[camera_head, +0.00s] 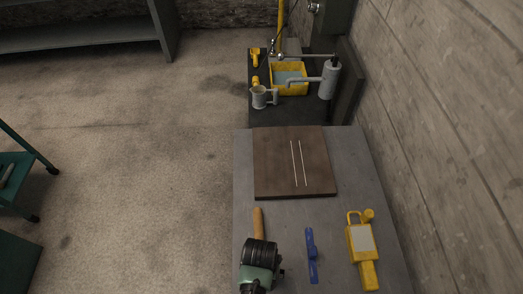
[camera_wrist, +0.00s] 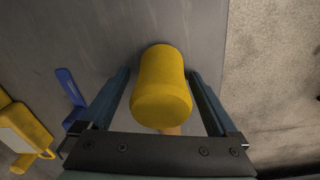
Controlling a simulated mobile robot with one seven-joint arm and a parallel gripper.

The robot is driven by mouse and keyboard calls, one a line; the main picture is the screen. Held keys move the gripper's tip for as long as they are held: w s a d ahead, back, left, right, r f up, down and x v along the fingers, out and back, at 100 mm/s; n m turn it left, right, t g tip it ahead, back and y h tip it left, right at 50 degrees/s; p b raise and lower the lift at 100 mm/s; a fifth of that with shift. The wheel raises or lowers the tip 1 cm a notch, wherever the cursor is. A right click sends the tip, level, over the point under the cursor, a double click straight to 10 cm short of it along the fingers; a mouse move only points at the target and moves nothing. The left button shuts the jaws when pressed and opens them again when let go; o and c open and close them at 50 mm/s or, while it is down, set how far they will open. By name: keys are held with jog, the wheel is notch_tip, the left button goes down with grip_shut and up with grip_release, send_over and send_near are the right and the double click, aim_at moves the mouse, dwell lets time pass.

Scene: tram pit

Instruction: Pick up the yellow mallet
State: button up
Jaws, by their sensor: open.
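The yellow mallet (camera_wrist: 161,88) lies on the grey bench top. Its thick yellow head shows large in the wrist view, between my two fingers, with a bit of wooden handle below it. In the head view only the wooden handle (camera_head: 259,222) shows, and my own wrist hides the head. My gripper (camera_wrist: 159,75) is open, with one finger on each side of the mallet head. A narrow gap shows beside each finger, and I see no clear contact.
A blue tool (camera_head: 311,255) and a yellow handheld device (camera_head: 362,248) lie to the right on the bench (camera_head: 235,180). A brown board (camera_head: 275,165) with two white rods lies beyond. A wall borders the right.

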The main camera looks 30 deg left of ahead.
jog(key=shift+c, duration=0.2)
grip_shut()
jog(key=shift+r, duration=0.1)
dwell(0.4)
